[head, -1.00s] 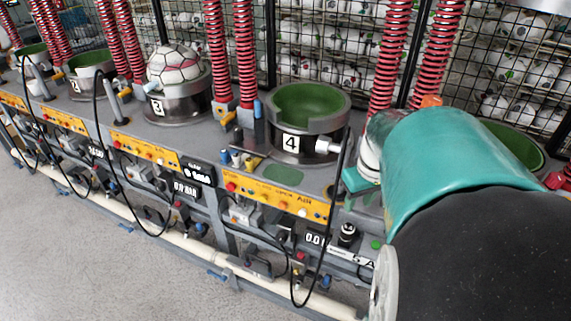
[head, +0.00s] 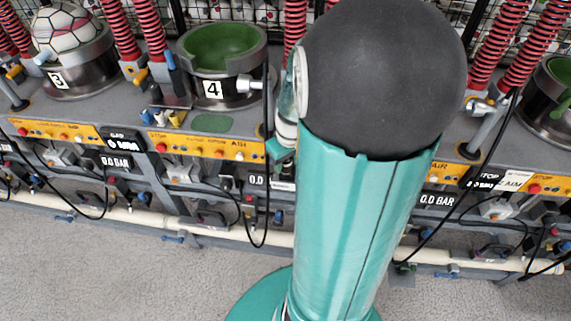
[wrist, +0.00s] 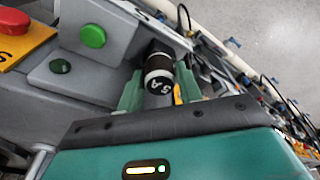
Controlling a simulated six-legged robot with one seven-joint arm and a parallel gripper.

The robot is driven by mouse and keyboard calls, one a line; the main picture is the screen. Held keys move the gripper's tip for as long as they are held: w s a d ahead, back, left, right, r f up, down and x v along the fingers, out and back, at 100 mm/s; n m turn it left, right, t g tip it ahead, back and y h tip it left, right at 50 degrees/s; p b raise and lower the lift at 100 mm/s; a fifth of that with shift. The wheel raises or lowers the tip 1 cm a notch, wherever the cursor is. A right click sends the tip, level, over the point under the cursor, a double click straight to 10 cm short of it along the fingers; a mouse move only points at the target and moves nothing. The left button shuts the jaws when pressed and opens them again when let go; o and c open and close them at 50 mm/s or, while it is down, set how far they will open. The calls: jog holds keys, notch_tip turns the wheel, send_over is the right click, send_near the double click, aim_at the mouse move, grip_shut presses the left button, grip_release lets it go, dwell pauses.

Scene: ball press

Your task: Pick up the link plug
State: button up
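The link plug (wrist: 158,70) is a black, ribbed cylinder with a pale band and the marking "5A". It shows in the wrist view, just beyond the teal body of my gripper. My gripper (wrist: 160,92) has one teal finger on each side of the plug. The fingers look open, with a small gap on the left; contact on the right is unclear. In the head view, my large teal and black arm hides the plug and most of my gripper; only a teal part shows at the bench's front edge.
A green button (wrist: 92,36) and a red button (wrist: 12,22) lie left of the plug. In the head view, cup station 4 (head: 213,90) and station 3, holding a ball (head: 66,28), stand to the left. Black cables hang along the bench front. Grey floor is clear in front.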

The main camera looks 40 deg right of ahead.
jog(key=c, duration=0.6)
jog(key=shift+w+r, duration=0.1)
jog(key=shift+r, duration=0.1)
